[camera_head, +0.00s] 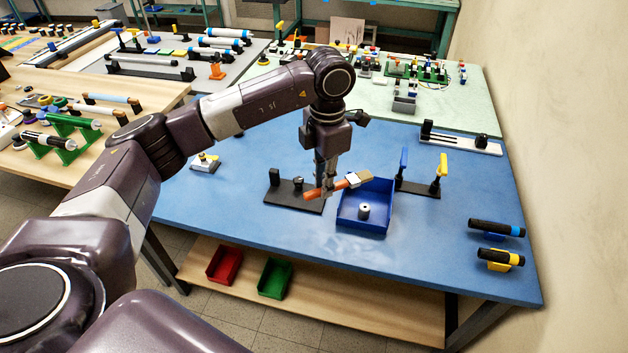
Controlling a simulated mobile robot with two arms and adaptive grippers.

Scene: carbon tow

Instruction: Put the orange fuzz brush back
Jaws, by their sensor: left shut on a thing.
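My left gripper (327,187) points down above the blue table and is shut on the orange fuzz brush. The orange fuzz brush (341,187) has an orange handle and a pale, tan bristle end toward the right. It is held tilted, with its bristle end over the blue bin (361,226). A black stand (287,199) with a short post lies just left of the brush, partly behind the gripper. A dark rack (418,189) right of the bin carries a blue-handled tool (404,160) and a yellow-handled tool (442,166). My right gripper is not in view.
A small pale cylinder (364,211) stands in the blue bin. Two dark rolls (496,228) rest at the table's right edge. A white plate with a black device (460,139) lies farther back. The table (240,229) is clear at the front left.

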